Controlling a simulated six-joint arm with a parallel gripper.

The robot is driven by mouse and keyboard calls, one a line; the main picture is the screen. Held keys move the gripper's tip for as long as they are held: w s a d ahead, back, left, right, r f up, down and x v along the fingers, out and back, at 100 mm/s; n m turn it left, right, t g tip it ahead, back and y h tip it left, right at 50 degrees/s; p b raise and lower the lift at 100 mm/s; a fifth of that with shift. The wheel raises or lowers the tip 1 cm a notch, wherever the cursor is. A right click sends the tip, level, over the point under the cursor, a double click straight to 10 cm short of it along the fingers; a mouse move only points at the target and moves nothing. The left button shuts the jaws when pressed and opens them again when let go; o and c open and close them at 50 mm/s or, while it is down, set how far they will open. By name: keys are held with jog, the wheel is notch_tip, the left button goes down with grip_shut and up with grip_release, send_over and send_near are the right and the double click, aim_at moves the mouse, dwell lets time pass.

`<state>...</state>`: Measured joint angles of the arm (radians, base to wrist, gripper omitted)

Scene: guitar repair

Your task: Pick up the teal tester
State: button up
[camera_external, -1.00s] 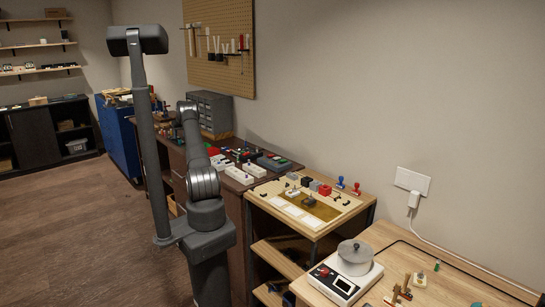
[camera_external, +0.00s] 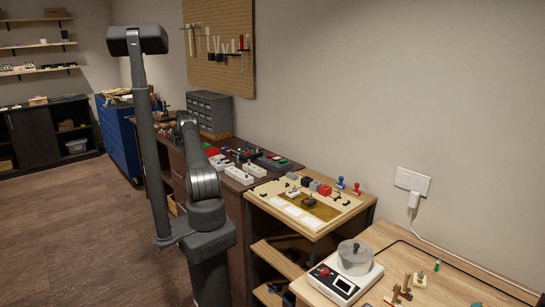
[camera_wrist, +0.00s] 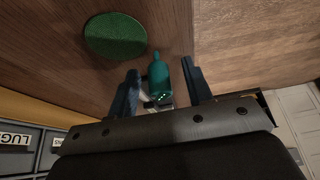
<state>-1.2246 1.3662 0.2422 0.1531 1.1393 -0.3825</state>
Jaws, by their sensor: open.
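The teal tester (camera_wrist: 158,76) is a bottle-shaped teal thing with a narrow neck, on the brown wooden surface in the wrist view. My gripper (camera_wrist: 161,70) is open, with one dark finger on each side of the tester. The tester's lower end reaches back toward the gripper body, with small light spots and a pale part there. I cannot tell whether either finger touches it. In the external view my arm hides the gripper, and I cannot make out the tester.
A round green pad (camera_wrist: 115,36) lies beside the tester. Grey labelled drawers (camera_wrist: 18,145) stand at the lower left of the wrist view. In the external view the grey drawer cabinet (camera_external: 210,111) stands at the back of the cluttered dark bench.

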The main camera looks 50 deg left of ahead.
jog(key=shift+c, duration=0.5)
grip_shut()
jog(key=shift+r, duration=0.15)
